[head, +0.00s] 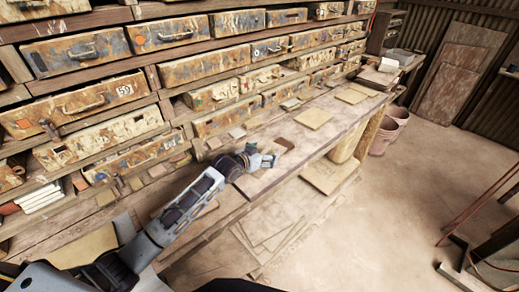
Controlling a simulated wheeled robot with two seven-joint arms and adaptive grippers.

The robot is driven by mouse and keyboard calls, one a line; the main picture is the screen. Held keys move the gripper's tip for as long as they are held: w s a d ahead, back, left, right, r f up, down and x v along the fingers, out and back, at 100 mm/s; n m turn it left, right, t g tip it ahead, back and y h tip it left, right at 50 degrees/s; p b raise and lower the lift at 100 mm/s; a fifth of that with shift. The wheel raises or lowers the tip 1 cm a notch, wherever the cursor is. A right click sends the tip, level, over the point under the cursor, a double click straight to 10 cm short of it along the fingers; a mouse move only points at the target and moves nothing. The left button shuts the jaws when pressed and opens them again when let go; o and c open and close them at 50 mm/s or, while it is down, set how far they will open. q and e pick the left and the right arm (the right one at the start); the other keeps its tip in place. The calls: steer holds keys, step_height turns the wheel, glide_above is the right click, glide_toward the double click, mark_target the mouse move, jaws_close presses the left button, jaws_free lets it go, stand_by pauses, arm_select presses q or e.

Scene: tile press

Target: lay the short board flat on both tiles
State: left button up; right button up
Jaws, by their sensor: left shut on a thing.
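My left gripper (268,159) reaches in from the left over the long wooden workbench and is shut. A small dark brown flat piece (285,144) shows right at its fingertips; whether it is a tile or the short board is too small to tell. A pale tan square slab (313,118) lies flat on the bench farther right, apart from the gripper. Another pale slab (351,96) lies beyond it. Several small tile-like pieces lie along the back of the bench, such as a grey one (237,132). I cannot clearly pick out the two tiles. My right gripper is not in view.
The bench (335,136) runs diagonally to the back right, with worn drawers (225,118) close behind it. Stacked slabs (378,78) stand at its far end. Pinkish buckets (388,132) stand on the floor beside it. The floor at right is mostly clear.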

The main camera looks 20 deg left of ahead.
arm_select(q)
steer(key=shift+s+d+r+m+g+h, duration=0.15)
steer(key=shift+d+m+h, duration=0.2)
steer(key=shift+d+h, duration=0.1)
steer(key=shift+s+d+r+m+g+h, duration=0.15)
steer(key=shift+d+m+h, duration=0.2)
steer(key=shift+d, duration=0.05)
steer(key=shift+r, duration=0.1)
steer(key=shift+m+h, duration=0.4)
steer(key=shift+g, duration=0.3)
